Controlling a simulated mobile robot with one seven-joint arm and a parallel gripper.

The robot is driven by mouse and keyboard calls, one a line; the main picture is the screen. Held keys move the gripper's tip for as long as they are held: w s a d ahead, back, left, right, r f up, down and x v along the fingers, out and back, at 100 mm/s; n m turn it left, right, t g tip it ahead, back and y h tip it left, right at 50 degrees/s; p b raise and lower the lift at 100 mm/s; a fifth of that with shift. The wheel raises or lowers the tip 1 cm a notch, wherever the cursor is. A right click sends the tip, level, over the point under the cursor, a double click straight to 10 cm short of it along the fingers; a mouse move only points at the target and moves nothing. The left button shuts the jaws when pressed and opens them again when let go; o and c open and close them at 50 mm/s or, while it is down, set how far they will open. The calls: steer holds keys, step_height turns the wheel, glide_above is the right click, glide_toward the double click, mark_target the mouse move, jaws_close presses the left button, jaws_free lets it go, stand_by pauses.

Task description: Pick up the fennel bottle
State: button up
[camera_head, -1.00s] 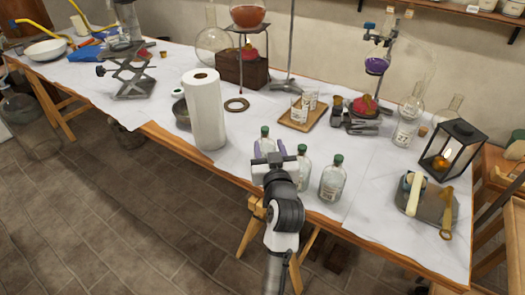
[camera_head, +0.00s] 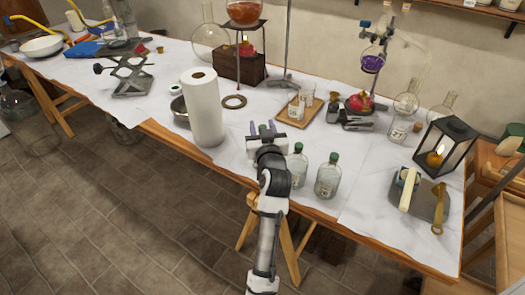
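Three clear glass bottles with green caps stand near the table's front edge. The right bottle (camera_head: 328,178) and the middle bottle (camera_head: 298,169) show almost whole. The left bottle is mostly hidden behind my gripper (camera_head: 262,127), with only its cap (camera_head: 262,129) showing between the fingers. The labels are too small to read, so I cannot tell which bottle is fennel. My gripper is open, its two purple-grey fingers apart and pointing toward the back of the table. I cannot tell whether the fingers are around the left bottle or in front of it.
A paper towel roll (camera_head: 203,108) stands left of my gripper. A black lantern (camera_head: 446,148) and a grey board (camera_head: 432,205) are at right. Bare white cloth lies behind the bottles.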

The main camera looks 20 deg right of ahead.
jaws_close()
steer(key=shift+r, duration=0.15)
